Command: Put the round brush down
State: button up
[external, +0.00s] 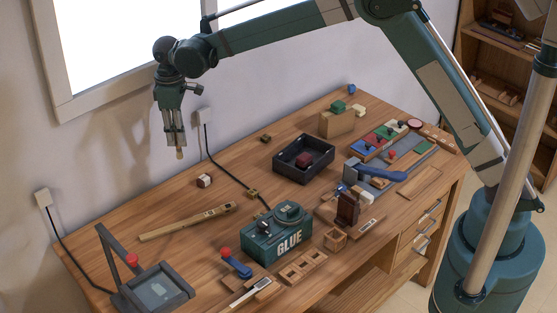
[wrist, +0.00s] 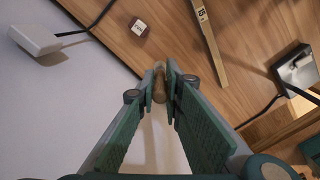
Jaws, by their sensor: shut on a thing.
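My gripper (external: 175,135) is high near the wall, above the back left side of the workbench (external: 125,215), pointing down. It is shut on the round brush (external: 180,153), whose short tan end sticks out below the fingers. In the wrist view the gripper (wrist: 161,85) shows green fingers closed around the brush (wrist: 159,82), seen as a slim wooden cylinder. The rest of the brush is hidden between the fingers. The brush is in the air and touches nothing below it.
A small white-and-brown block (external: 204,181) and a long wooden ruler-like bar (external: 187,222) lie on the bench. A green GLUE box (external: 277,236), black tray (external: 289,174) and framed screen device (external: 155,288) stand further off. A cable (external: 225,165) runs down the wall. Bare wood surrounds the block.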

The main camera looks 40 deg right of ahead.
aim_at(180, 151)
jog(key=shift+f, duration=2.7)
jog(key=shift+s+f, duration=0.1)
jog(key=shift+f, duration=3.05)
jog(key=shift+f, duration=1.85)
jog(key=shift+f+b, duration=0.15)
jog(key=shift+b, duration=0.2)
jog(key=o, duration=0.8)
jog(key=shift+c, duration=0.2)
jog(key=shift+r, duration=0.2)
